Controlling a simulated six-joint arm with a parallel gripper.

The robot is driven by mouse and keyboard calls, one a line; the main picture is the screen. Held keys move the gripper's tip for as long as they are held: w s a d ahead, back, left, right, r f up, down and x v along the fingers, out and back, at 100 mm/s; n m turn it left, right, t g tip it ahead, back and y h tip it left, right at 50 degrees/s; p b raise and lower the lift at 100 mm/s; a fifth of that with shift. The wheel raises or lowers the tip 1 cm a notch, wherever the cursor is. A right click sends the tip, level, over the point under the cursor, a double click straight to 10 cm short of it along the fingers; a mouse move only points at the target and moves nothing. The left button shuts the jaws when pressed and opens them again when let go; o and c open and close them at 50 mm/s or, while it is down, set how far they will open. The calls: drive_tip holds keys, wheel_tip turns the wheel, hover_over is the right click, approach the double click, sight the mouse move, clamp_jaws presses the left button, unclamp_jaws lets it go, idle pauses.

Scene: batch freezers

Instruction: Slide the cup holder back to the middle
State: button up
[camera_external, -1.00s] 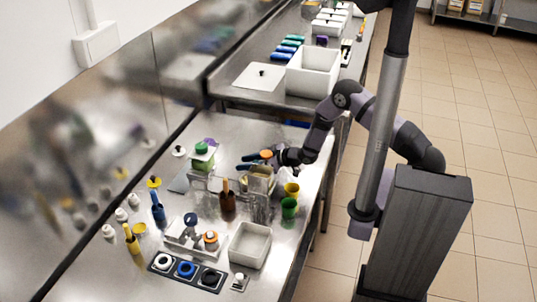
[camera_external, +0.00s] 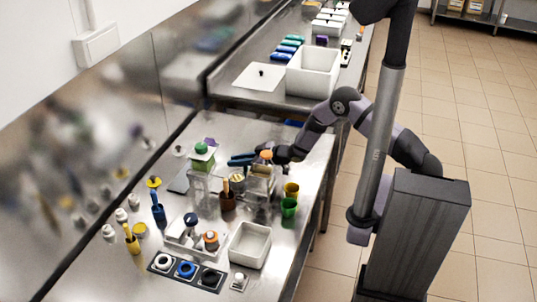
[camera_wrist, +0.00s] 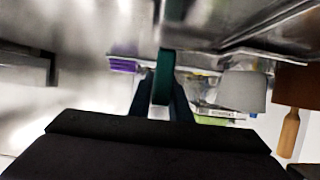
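My gripper (camera_external: 240,160) reaches in from the right over the far part of the near steel bench, with its blue fingers pointing left. It is between the orange-topped clear unit (camera_external: 263,175) and the green-topped clear unit (camera_external: 201,160). A small yellowish round part (camera_external: 237,183) sits just below it in the picture. I cannot clearly make out which part is the cup holder. In the wrist view, dark fingers flank a dark green upright bar (camera_wrist: 163,75); whether they touch it is unclear. A grey cup-like shape (camera_wrist: 242,92) is to their right.
A brown cup with a wooden-handled tool (camera_external: 228,201) stands close in front. A white tub (camera_external: 250,246) and a row of round inserts (camera_external: 187,270) lie nearer. Bare steel lies at the far right.

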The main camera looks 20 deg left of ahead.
drive_tip(key=o, duration=0.3)
drive_tip(key=shift+b+v, duration=0.9)
drive_tip(key=shift+v, duration=2.85)
